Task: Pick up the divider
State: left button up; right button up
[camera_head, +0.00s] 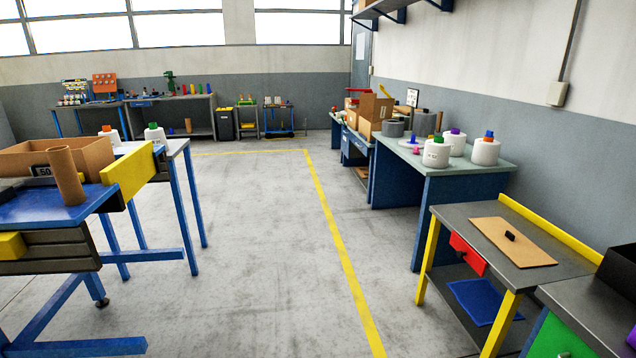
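A flat brown cardboard-like sheet (490,229), which looks like the divider, lies on the grey-topped table (455,217) at the right. A small black piece (510,236), perhaps a handle, stands near its middle. The sheet lies flat, a little in from the table's edges. Neither of my grippers shows in the head view, so nothing is seen touching the sheet.
The table has a yellow back rail (540,230) and a red drawer (468,254). A black box (620,268) stands on the neighbouring bench. White bobbins (436,152) stand on the blue table (405,185) beyond. A workbench with a cardboard tube (66,175) is at left. The floor between is clear.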

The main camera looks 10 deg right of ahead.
aim_at(523, 252)
jog(key=z, duration=0.25)
jog(key=i, duration=1.65)
jog(key=z, duration=1.5)
jog(key=i, duration=1)
jog(key=z, duration=1.1)
